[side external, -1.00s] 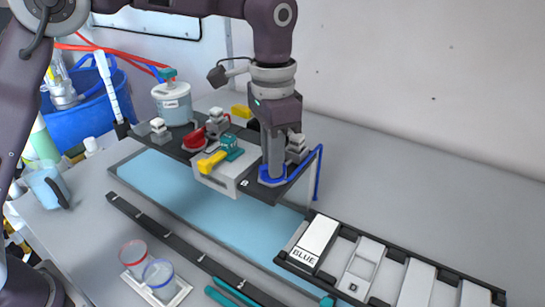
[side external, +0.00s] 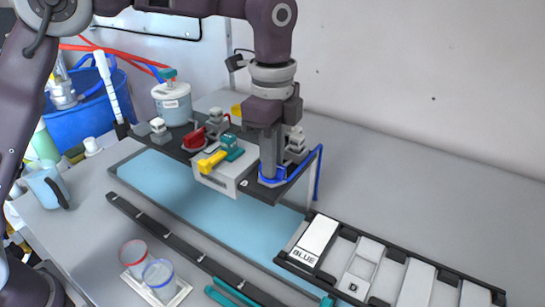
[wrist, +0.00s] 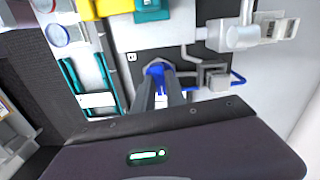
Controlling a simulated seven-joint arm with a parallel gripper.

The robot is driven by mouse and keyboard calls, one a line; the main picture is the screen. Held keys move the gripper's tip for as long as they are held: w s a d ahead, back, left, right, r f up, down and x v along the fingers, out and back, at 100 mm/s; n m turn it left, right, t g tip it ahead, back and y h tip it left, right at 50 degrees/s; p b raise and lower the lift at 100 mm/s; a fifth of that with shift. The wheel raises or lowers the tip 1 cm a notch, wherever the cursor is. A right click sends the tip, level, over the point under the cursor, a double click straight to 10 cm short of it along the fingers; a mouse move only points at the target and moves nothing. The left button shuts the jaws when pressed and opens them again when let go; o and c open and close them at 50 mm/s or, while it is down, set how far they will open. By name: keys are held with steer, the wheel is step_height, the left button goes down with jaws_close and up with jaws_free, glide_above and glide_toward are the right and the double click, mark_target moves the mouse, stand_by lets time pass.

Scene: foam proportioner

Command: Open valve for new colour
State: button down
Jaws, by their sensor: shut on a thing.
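A blue valve knob (side external: 264,182) sits at the right end of the dark proportioner plate (side external: 262,196). My gripper (side external: 270,174) points straight down with its fingers shut on this knob. In the wrist view, the blue knob (wrist: 155,70) shows between and beyond my fingers (wrist: 161,88), which hide part of it. A red valve knob (side external: 193,138) is on the left part of the plate. A yellow handle (side external: 211,162) with a teal part (side external: 231,149) lies on the white block (side external: 228,172) between them. The blue knob's exact turn angle is hard to tell.
Blue tubing (side external: 318,172) rises just right of the knob. A dark rack with a white block marked BLUE (side external: 316,236) stands at the front right. A lidded pot (side external: 172,103) stands at the back left. Two clear cups (side external: 159,274) stand in front. The grey bench behind is clear.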

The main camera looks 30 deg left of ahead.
steer(key=shift+m, duration=0.7)
steer(key=c, duration=1.4)
jaws_free()
